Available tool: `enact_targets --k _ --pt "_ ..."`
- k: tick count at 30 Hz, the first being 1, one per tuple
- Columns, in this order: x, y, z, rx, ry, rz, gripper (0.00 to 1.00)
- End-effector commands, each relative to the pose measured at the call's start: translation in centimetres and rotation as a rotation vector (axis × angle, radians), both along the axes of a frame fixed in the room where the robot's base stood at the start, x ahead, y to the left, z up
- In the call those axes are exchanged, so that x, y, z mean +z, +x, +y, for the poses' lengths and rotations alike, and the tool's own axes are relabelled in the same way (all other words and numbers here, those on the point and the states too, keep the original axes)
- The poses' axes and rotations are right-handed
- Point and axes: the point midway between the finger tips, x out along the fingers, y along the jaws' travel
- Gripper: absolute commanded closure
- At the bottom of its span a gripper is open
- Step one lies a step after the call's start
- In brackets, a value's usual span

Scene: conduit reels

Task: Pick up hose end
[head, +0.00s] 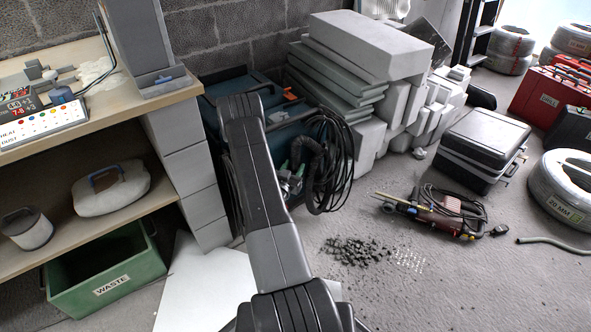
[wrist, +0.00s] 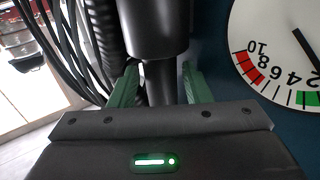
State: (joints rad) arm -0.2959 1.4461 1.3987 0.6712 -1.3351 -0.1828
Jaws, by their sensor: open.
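The hose end (wrist: 155,30) is a smooth black cylinder in the wrist view, with a wide upper part and a narrower part below. My gripper (wrist: 160,76) is open, with one green finger on each side of the narrower part. A small gap shows at each finger. In the head view my gripper (head: 290,183) is at the front of a blue machine (head: 232,84), partly behind my arm. A ribbed black hose (head: 316,170) arches down beside it. The hose end itself cannot be made out in the head view.
A white gauge (wrist: 285,45) sits close right of my gripper on the blue body. Looped black cables (head: 342,150) hang at the machine's side. Foam boards (head: 350,60) stand behind. A shelf (head: 120,68) is left. Rubble (head: 360,252) and a power tool (head: 435,215) lie on the floor.

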Motion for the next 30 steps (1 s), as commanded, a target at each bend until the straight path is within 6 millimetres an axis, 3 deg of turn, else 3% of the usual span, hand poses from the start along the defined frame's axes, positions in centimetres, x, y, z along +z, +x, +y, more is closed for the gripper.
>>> enact_targets --k 6,11,23,30 --pt "0.1 0.1 0.0 0.0 0.0 0.0 0.56" --pt "0.1 0.1 0.0 0.0 0.0 0.0 0.87" --pt "0.6 0.1 0.0 0.0 0.0 -0.001 0.87" --pt "3.8 0.1 0.0 0.0 0.0 -0.004 0.87"
